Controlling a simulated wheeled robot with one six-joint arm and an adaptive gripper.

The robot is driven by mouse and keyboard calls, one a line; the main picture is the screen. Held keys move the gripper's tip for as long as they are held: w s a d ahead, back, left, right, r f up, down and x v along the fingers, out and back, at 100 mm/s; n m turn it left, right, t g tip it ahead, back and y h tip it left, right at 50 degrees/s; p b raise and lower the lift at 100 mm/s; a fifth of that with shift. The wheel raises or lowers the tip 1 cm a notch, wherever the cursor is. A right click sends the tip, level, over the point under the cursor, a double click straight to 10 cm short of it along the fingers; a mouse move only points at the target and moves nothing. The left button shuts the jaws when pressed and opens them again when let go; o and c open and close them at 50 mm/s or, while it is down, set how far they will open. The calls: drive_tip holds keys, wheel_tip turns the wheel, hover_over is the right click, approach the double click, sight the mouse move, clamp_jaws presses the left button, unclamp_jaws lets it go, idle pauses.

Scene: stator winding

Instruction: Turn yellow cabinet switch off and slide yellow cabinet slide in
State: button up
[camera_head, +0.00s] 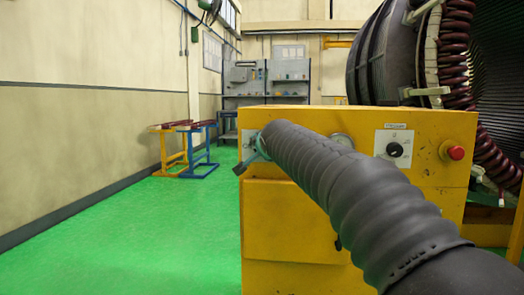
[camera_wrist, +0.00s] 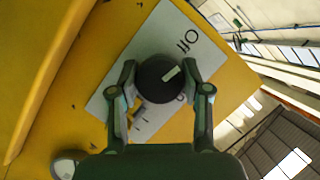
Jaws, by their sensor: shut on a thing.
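The yellow cabinet (camera_head: 300,114) stands ahead in the head view, partly behind my arm. In the wrist view, my gripper (camera_wrist: 160,80) is closed around a round black switch knob (camera_wrist: 156,84), one finger on each side. The knob sits on a white plate (camera_wrist: 150,40) marked "Off" above it; a second label is mostly hidden. The knob's white mark points to the upper right of the picture. In the head view, my gripper (camera_head: 252,158) is at the cabinet's upper left. A yellow box-like lower front part (camera_head: 285,222) juts out below; I cannot tell how far.
A second black knob (camera_head: 394,149), a red button (camera_head: 456,152) and a partly hidden gauge (camera_head: 342,140) are on the cabinet front. A large winding machine (camera_head: 390,50) stands behind right. Trestles (camera_head: 188,150) stand back left. Green floor at left is clear.

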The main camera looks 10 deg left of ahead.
drive_tip(key=shift+n+h, duration=0.3)
drive_tip(key=shift+n, duration=0.4)
drive_tip(key=o, duration=1.2)
drive_tip(key=shift+c, duration=0.2)
drive_tip(key=v, duration=1.2)
drive_tip(key=shift+r, duration=0.2)
drive_tip(key=shift+a, duration=0.1)
